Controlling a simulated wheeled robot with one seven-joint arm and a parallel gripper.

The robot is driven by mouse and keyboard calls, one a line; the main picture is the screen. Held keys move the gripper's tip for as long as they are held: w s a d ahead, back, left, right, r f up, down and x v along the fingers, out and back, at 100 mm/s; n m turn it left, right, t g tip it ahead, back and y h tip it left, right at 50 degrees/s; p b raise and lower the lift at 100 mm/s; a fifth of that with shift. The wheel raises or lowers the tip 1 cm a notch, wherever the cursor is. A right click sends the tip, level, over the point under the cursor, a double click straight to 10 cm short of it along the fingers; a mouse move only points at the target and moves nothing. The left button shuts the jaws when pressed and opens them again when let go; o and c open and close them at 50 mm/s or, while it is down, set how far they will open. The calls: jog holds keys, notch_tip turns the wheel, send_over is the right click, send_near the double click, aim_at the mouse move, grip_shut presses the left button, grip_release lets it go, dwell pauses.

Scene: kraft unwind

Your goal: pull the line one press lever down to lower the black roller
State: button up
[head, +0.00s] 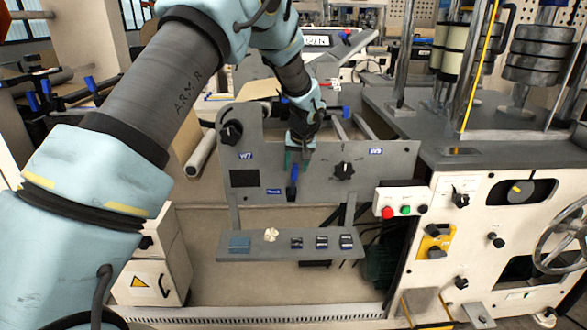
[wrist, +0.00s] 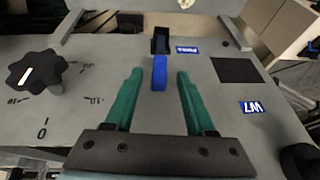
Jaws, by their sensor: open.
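The press lever (head: 293,180) is on the front of the grey panel (head: 318,188), with a blue handle rising from a black base. In the wrist view the lever (wrist: 159,73) lies between my green fingers, beside a blue label that seems to read PRESS (wrist: 186,50). My gripper (head: 298,160) is open and empty, at the lever's upper end. The fingers stand apart on both sides of the blue handle, with gaps. I cannot tell how deep they reach along it. I cannot make out the black roller.
A black star knob (head: 344,170) is right of the lever; another knob (head: 231,132) is at the panel's upper left. A shelf (head: 265,252) with small items is below. A button box (head: 402,202) with red and green buttons is to the right.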

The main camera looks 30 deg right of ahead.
aim_at(295, 171)
jog(key=shift+p+x, duration=0.35)
jog(key=shift+x, duration=1.45)
jog(key=shift+s, duration=0.1)
jog(key=shift+c, duration=0.3)
grip_shut()
